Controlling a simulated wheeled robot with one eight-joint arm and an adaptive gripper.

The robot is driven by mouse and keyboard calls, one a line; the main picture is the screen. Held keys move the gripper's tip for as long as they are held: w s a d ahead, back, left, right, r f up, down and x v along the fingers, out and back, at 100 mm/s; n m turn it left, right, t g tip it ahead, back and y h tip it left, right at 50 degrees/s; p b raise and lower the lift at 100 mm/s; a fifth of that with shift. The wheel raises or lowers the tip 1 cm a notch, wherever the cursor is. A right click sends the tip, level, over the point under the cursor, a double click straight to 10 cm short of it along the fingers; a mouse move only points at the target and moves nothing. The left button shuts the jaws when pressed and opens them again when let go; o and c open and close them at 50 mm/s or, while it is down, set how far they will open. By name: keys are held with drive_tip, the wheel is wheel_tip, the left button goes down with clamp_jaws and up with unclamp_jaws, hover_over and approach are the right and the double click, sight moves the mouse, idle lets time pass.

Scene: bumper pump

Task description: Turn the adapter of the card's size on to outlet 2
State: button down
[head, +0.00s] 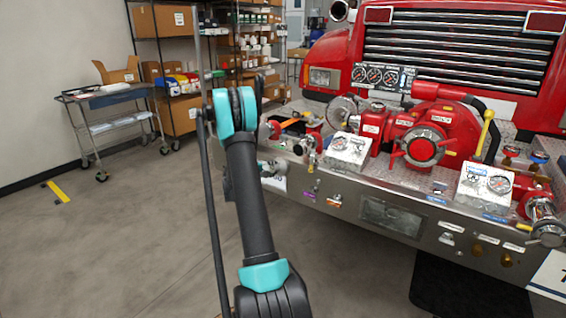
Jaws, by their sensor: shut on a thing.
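My gripper is not visible; my own arm rises through the middle and hides what lies behind it. On the fire engine's bumper (385,190), a silver-and-red outlet fitting (543,220) sits at the right end and another red-and-silver fitting (312,145) at the left. A large red pump inlet (422,148) is between them. Small round pieces, one brown (511,151) and one blue (540,157), stand at the right; I cannot tell if these are adapters. The size card and outlet numbers cannot be read.
White gauge panels stand on the bumper, left (350,150) and right (487,185). A yellow-handled lever (485,130) rises beside the pump. A grey cart (110,120) and shelves with boxes (165,22) stand at the back left.

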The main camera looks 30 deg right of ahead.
sight(282, 161)
drive_tip(key=d+t+h, duration=0.1)
drive_tip(key=d, duration=0.1)
drive_tip(key=d+r+n+t, duration=0.1)
drive_tip(key=d, duration=0.1)
drive_tip(key=d+r+t+h, duration=0.1)
drive_tip(key=d, duration=0.1)
drive_tip(key=shift+w+r+h, duration=0.15)
drive_tip(key=shift+w+h, duration=0.15)
drive_tip(key=shift+x, duration=2.4)
drive_tip(key=shift+x, duration=1.75)
idle(0.7)
drive_tip(key=shift+s, duration=0.1)
drive_tip(key=m, duration=0.5)
idle(0.4)
drive_tip(key=m, duration=0.5)
idle(0.3)
